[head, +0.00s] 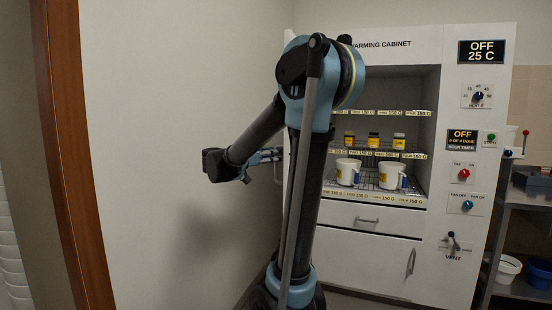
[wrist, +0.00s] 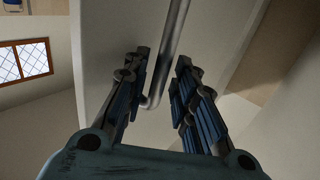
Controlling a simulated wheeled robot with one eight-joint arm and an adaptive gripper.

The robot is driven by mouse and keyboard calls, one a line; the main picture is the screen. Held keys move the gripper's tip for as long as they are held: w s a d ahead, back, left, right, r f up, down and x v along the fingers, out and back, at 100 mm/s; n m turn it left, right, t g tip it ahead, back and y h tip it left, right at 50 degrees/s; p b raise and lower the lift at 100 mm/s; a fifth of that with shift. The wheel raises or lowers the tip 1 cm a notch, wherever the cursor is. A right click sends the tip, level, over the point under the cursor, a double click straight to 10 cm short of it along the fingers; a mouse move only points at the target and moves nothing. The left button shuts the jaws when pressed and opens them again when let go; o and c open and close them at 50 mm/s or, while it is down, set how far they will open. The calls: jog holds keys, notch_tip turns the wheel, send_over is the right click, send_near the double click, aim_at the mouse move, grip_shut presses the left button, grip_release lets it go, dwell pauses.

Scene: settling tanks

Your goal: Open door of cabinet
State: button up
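The white warming cabinet (head: 482,130) stands right of my arm in the head view. Its upper compartment is uncovered, showing shelves with jars and mugs. A pale door panel (wrist: 105,50) with a grey bar handle (wrist: 172,45) fills the middle of the wrist view. The handle also shows in the head view (head: 278,173), at the cabinet's left side, so the door appears swung open to the left. My gripper (wrist: 160,75) is open, its fingers on either side of the handle's lower bend. I see no clear contact. In the head view my gripper (head: 268,157) is partly behind my arm.
Two white mugs (head: 348,172) and several small jars (head: 373,140) stand on the shelves. A closed drawer (head: 350,216) and a lower door (head: 370,262) are below. A plain wall is left of my arm; a rack (head: 525,205) stands at right.

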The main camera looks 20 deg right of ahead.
jog(key=shift+r, duration=0.2)
jog(key=v, duration=1.2)
jog(key=shift+w+f, duration=0.15)
